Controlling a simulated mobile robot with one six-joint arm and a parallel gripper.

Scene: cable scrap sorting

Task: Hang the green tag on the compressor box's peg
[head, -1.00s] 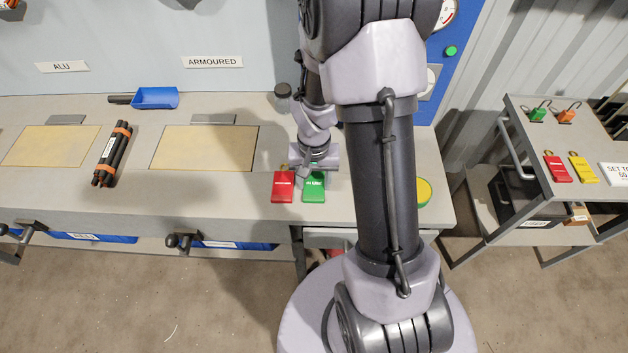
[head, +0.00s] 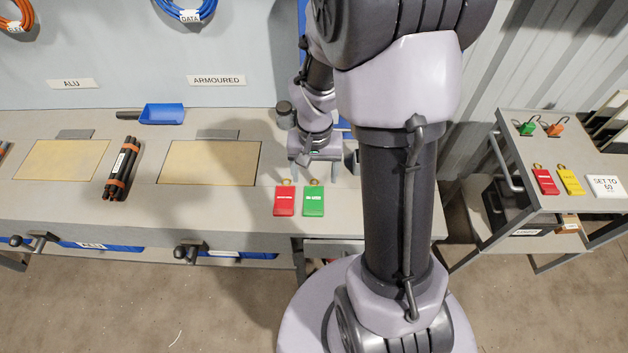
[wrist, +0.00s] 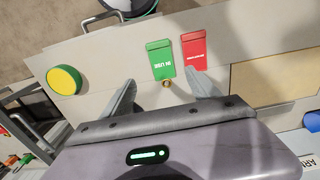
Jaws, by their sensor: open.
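The green tag (head: 313,201), marked "IN USE" in the wrist view (wrist: 160,58), lies flat near the bench's front edge. A brass eyelet shows at its end nearer my gripper. My gripper (head: 318,166) is open and empty, just behind the tag and above the bench. In the wrist view my gripper's two fingers (wrist: 159,78) stand wide apart, with the eyelet between them and the tag extending beyond. A red tag (head: 284,201) lies close to the left, also flat; it shows in the wrist view (wrist: 194,48). I see no peg; my arm hides much of the area behind.
A side trolley (head: 560,204) at the right holds a red tag (head: 545,181), a yellow tag (head: 570,180) and padlocks. A black cable bundle (head: 123,168) and a blue scoop (head: 161,114) lie on the bench.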

